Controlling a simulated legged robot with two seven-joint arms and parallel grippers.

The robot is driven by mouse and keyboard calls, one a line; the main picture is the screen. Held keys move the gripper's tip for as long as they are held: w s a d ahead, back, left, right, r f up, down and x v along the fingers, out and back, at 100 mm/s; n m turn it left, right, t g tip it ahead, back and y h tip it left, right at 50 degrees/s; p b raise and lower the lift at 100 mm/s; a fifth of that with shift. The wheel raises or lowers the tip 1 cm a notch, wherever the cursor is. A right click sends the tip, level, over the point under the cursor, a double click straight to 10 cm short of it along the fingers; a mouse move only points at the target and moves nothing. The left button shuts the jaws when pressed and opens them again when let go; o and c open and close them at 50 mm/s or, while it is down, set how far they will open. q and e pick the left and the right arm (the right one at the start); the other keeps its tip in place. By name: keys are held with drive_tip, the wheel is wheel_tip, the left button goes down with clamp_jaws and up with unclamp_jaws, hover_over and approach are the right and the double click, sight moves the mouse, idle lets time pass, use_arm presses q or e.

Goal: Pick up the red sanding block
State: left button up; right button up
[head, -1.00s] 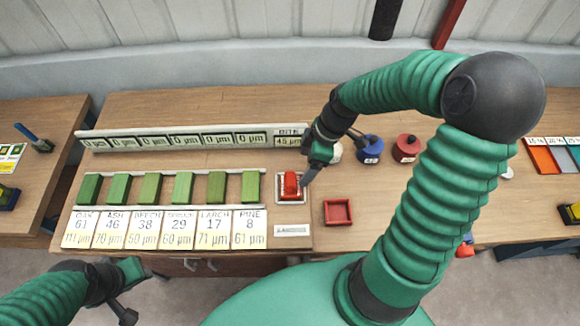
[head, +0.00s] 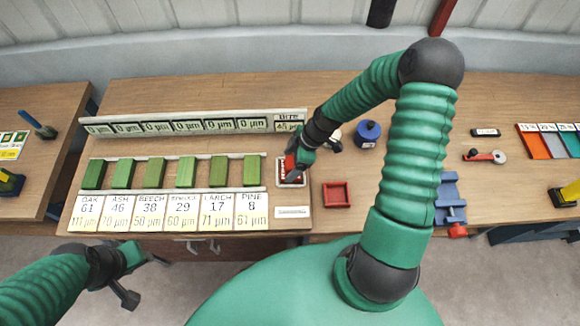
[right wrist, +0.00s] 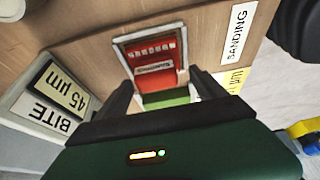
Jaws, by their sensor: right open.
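The red sanding block (head: 289,164) sits in a small pale-rimmed tray (head: 281,181) on the bench, right of the row of green blocks. My right gripper (head: 296,176) is over it from the right and hides part of it in the head view. In the right wrist view, the red block (right wrist: 155,72) lies in its tray just beyond the two dark fingertips (right wrist: 158,88). The right jaws are open, and a green strip (right wrist: 168,98) shows between them. My left gripper (head: 146,277) is at the lower left, with its fingers apart and empty, away from the bench.
Several green wood blocks (head: 187,171) stand behind labelled cards, with a display rail (head: 190,126) behind them. An empty red tray (head: 337,195) is to the right. A BITE display (right wrist: 62,95) is close to the right gripper.

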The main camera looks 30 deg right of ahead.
drive_tip(key=shift+w+a+f, duration=0.15)
drive_tip(key=shift+a+f, duration=0.1)
drive_tip(key=shift+f, duration=0.3)
drive_tip(key=shift+w+f, duration=0.1)
drive_tip(key=shift+w, duration=0.05)
drive_tip(key=shift+d+f, duration=0.1)
drive_tip(key=shift+d, duration=0.25)
drive_tip(key=shift+c, duration=0.6)
drive_tip(key=shift+d, duration=0.25)
drive_tip(key=c, duration=0.5)
drive_tip(key=shift+a, duration=0.1)
drive_tip(key=c, duration=0.4)
drive_tip(key=shift+a, duration=0.3)
drive_tip(key=c, duration=0.5)
use_arm(q)
drive_tip(key=shift+w, duration=0.2)
use_arm(e)
drive_tip(key=shift+c, duration=0.2)
